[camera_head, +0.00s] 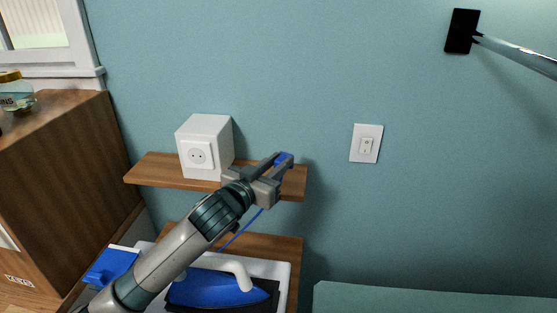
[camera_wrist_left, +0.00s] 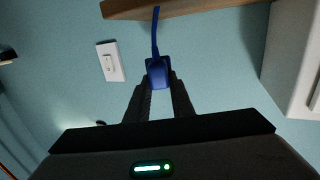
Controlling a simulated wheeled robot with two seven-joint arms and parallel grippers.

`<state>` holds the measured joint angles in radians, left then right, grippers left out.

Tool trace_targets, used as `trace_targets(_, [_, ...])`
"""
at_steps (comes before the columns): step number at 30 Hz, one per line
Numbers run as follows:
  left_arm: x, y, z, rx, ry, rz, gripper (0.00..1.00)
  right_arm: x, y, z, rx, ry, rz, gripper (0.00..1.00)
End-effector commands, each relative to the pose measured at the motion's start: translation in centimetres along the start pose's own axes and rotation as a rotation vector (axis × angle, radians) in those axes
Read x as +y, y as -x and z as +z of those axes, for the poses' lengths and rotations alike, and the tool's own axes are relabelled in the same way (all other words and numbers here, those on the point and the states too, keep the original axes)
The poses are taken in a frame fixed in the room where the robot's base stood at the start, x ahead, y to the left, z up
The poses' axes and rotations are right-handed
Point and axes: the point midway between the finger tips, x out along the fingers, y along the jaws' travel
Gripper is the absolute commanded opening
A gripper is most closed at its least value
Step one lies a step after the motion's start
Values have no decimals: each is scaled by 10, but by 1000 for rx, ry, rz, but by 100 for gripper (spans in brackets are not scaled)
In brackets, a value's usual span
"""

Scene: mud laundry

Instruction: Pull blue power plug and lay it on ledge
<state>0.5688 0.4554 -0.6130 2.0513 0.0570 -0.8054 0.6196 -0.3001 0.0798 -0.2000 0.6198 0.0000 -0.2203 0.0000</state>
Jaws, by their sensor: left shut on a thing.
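My left gripper (camera_head: 277,172) is shut on the blue power plug (camera_head: 284,159) over the right end of the wooden ledge (camera_head: 152,170). In the left wrist view the blue plug (camera_wrist_left: 158,72) sits between the fingertips of the left gripper (camera_wrist_left: 158,85), and its blue cord runs up past the ledge edge (camera_wrist_left: 190,8). The white socket box (camera_head: 205,145) stands on the ledge to the left of the gripper, and its socket face is empty. I cannot tell whether the plug touches the ledge. My right gripper is not in view.
A blue iron (camera_head: 217,290) lies on a board below the ledge. A white wall switch (camera_head: 366,144) is right of the ledge. A wooden cabinet (camera_head: 60,170) with a jar (camera_head: 16,92) stands at left. A metal bar (camera_head: 515,52) juts from the wall at upper right.

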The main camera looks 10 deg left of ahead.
Motion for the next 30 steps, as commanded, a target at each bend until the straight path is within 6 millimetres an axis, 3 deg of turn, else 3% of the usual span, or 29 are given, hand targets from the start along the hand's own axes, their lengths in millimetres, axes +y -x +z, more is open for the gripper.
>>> trace_targets(11, [0,0,7,1,0,0,0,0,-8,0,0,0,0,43])
trace_targets(30, [0,-3,52,1,-1,-1,0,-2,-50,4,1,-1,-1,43])
